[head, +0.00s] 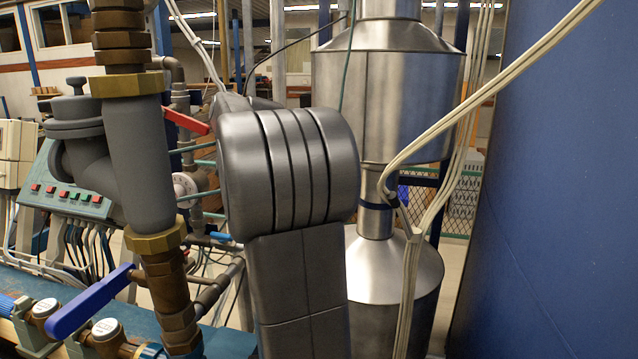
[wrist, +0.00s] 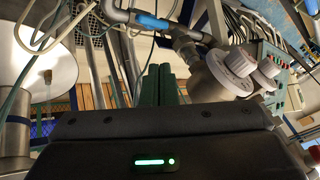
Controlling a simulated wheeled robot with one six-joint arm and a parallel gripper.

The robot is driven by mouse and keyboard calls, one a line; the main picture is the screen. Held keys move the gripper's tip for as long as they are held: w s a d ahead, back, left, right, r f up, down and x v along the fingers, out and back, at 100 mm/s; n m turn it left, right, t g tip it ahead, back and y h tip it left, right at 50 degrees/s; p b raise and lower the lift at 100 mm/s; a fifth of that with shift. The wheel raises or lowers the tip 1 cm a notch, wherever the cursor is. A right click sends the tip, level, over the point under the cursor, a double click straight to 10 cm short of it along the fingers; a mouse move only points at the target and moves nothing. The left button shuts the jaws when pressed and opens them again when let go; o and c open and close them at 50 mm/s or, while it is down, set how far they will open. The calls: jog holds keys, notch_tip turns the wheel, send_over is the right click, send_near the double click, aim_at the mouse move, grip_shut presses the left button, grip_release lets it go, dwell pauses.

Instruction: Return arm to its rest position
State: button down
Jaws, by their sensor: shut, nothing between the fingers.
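My arm's grey ribbed joint and link (head: 285,180) fill the middle of the head view, upright in front of the pipework. My gripper is hidden from the head view. In the wrist view, my gripper (wrist: 159,72) shows as two dark green fingers side by side above the black housing with its green light. The fingers are shut and hold nothing. They appear apart from the pipes behind them.
A blue-handled valve (head: 90,302) and thick pipe (head: 140,160) stand left of my arm. A red lever (head: 186,121) is close behind it. Metal tanks (head: 400,90), hanging cables (head: 412,270) and a blue wall (head: 565,180) are at right. White round fittings (wrist: 240,62) show in the wrist view.

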aim_at(222, 234)
jog(key=p+x, duration=0.1)
jog(key=x, duration=1.1)
jog(key=shift+s+f+p, duration=0.1)
jog(key=shift+f+p, duration=0.2)
jog(key=shift+f, duration=0.25)
jog(key=shift+r, duration=0.1)
